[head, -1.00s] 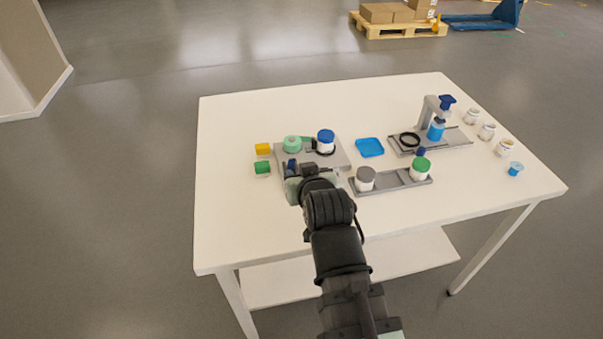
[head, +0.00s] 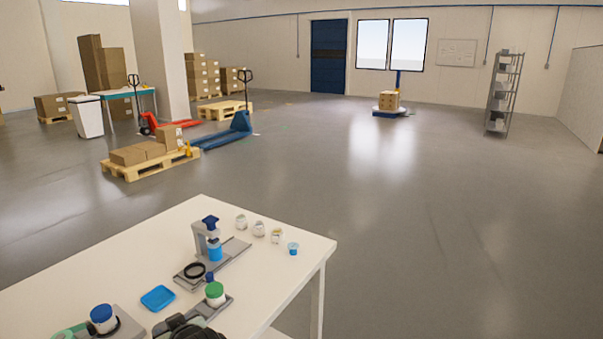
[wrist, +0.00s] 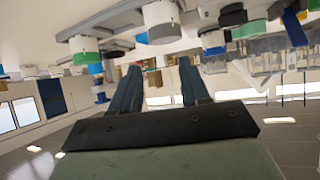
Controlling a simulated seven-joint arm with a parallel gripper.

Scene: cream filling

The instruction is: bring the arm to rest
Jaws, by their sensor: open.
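My gripper (wrist: 160,65) shows in the wrist view with its two blue-grey fingers apart and nothing held between them. That view is upside down, with the table's things hanging from the top. In the head view only a dark part of my arm shows at the bottom edge, and the fingers are hidden. The white table (head: 275,262) fills the lower left. On it stand a white jar with a green lid (head: 214,295), a white jar with a blue lid (head: 103,319) and a grey dispenser stand with a blue top (head: 210,224).
Several small jars (head: 259,229) and a blue cup (head: 293,248) line the right edge. Beyond are open floor, a loaded pallet (head: 150,165) and a blue pallet jack (head: 225,135).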

